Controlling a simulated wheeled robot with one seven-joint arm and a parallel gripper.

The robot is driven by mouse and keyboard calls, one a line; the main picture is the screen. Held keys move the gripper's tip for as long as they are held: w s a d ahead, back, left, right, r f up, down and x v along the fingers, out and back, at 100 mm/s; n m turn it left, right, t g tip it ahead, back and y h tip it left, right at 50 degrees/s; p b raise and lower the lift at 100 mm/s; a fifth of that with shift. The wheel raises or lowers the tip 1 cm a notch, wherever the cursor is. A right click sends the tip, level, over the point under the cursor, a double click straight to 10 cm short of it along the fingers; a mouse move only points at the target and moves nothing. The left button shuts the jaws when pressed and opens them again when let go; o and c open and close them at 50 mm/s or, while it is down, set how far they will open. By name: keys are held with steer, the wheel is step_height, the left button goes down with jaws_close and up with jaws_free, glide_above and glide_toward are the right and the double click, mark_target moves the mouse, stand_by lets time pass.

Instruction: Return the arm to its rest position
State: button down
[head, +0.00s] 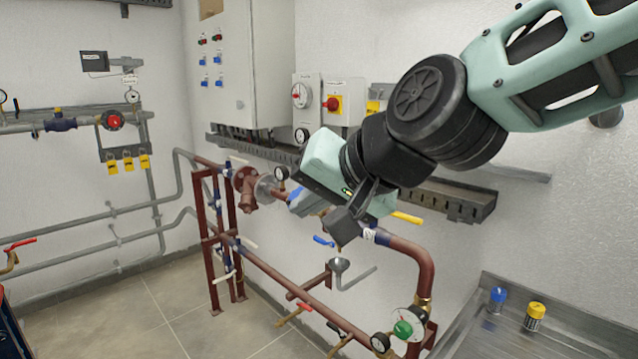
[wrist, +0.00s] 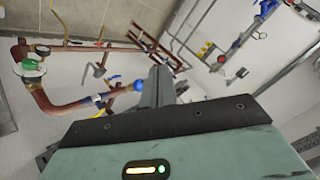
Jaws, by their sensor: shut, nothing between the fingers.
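My gripper (head: 343,228) is at the middle of the head view, at the end of my raised pale green and black arm. Its dark fingers point down and left, in front of the red-brown pipework. I cannot tell from this angle whether they touch a pipe. In the wrist view the fingers (wrist: 160,85) are together with nothing between them. Part of the pipe and valves behind the gripper is hidden.
Red-brown pipes (head: 410,252) with valves and gauges run below and behind my gripper. A metal tray table (head: 590,335) at lower right bears a blue-capped (head: 498,297) and a yellow-capped item (head: 535,314). A grey cabinet (head: 228,65) hangs behind. Tiled floor is open at left.

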steer(key=s+d+f+n+g+h+b, duration=0.1)
steer(key=s+d+f+n+g+h, duration=0.6)
steer(key=s+d+f, duration=0.8)
steer(key=s+f+n, duration=0.1)
steer(key=s+f, duration=0.3)
steer(key=shift+s+d+f, duration=0.25)
steer(key=shift+d, duration=0.15)
